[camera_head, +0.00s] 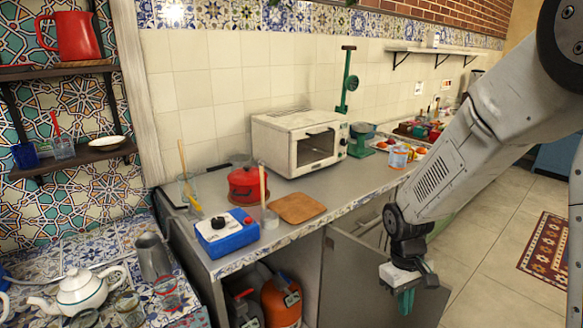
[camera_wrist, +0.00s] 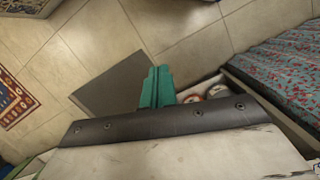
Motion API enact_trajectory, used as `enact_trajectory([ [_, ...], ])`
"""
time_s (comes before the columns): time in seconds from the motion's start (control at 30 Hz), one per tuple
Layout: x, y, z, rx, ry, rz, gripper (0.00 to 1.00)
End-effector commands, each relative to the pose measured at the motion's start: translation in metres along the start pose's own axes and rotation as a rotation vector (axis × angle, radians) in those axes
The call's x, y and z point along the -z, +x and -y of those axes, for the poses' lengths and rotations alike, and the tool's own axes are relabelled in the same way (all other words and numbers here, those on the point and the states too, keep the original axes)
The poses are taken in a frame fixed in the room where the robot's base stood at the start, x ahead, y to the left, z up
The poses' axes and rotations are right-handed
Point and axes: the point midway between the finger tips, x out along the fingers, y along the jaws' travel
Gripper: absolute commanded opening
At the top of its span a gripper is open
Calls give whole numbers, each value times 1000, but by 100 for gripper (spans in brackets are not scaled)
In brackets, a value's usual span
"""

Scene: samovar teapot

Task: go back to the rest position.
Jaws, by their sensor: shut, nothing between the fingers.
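My gripper (camera_head: 405,299) hangs at the end of my arm at the lower right of the head view, in front of the counter. Its green fingers are together with nothing between them. They also show in the wrist view (camera_wrist: 157,88), pointing down over the tiled floor. A white teapot (camera_head: 82,292) stands on the patterned tiled surface at the lower left of the head view, well apart from my gripper. I see no samovar that I can make out for sure.
An open cabinet door (camera_head: 352,285) stands just left of my gripper. The counter (camera_head: 330,205) holds a white oven (camera_head: 290,147), a red pot (camera_head: 244,184), a blue box (camera_head: 226,233) and a wooden board (camera_head: 298,208). An orange gas cylinder (camera_head: 281,305) sits under it. Open floor (camera_head: 485,255) lies to the right.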

Motion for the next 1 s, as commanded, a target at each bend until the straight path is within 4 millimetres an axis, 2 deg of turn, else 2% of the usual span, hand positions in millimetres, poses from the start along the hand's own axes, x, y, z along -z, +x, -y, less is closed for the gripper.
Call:
enact_trajectory([
  [0.03, -18, -20, 2, 6, 43, 4, 0],
  [0.2, -79, -68, 16, 34, 175, 32, 0],
  [0.4, -145, -110, 34, 63, 286, 22, 0],
  [0.6, -197, -138, 51, 78, 339, -63, 0],
  [0.8, -224, -159, 57, 60, 362, -220, 0],
  [1.0, -234, -174, 58, 43, 374, -313, 0],
])
